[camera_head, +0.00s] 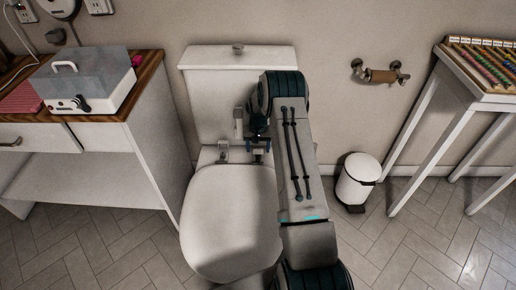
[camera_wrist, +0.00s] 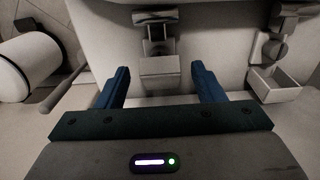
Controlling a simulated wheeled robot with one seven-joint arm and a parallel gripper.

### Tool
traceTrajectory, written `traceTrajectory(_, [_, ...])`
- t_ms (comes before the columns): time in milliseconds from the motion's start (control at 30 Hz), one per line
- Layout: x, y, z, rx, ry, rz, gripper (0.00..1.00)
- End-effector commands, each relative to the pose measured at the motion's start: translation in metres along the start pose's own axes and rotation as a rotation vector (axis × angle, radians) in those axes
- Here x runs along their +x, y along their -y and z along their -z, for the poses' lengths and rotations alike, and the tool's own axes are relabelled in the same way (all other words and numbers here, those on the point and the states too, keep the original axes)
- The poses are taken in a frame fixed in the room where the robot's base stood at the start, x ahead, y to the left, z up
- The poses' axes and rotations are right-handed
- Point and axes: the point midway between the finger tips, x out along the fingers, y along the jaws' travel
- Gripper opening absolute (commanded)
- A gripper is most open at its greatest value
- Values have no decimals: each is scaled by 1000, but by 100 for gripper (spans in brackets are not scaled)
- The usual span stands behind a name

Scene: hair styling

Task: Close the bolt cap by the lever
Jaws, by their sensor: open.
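Two small pale bolt-cap fittings sit at the back of the white toilet seat (camera_head: 228,212). In the wrist view, one fitting (camera_wrist: 160,67) lies just ahead of my gripper (camera_wrist: 161,82), in line with the gap between its blue fingers. The other fitting (camera_wrist: 274,86) is to the right, with an open box-like part and a round knob above it. The head view shows the left fitting (camera_head: 223,151) clearly; my arm partly covers the other. My gripper (camera_head: 259,142) is open and empty. I cannot tell which part is the lever, or whether the fingers touch the fitting.
The toilet tank (camera_head: 210,90) stands behind the seat. A cabinet (camera_head: 135,150) stands to the left, and a white-legged table (camera_head: 410,140) is at far right.

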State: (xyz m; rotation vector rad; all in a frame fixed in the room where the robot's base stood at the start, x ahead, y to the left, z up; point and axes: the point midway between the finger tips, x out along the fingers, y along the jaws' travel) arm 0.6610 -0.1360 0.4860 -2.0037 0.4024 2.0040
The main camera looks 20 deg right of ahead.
Motion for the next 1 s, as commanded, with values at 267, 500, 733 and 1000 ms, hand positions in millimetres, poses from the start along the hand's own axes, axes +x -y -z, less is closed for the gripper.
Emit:
traceTrajectory(267, [0, 0, 0, 0, 0, 0, 17])
traceTrajectory(500, [0, 0, -1, 0, -8, 0, 17])
traceTrajectory(733, [2, 0, -6, -1, -71, 0, 17])
traceTrajectory(1000, [11, 1, -17, -2, -239, -1, 17])
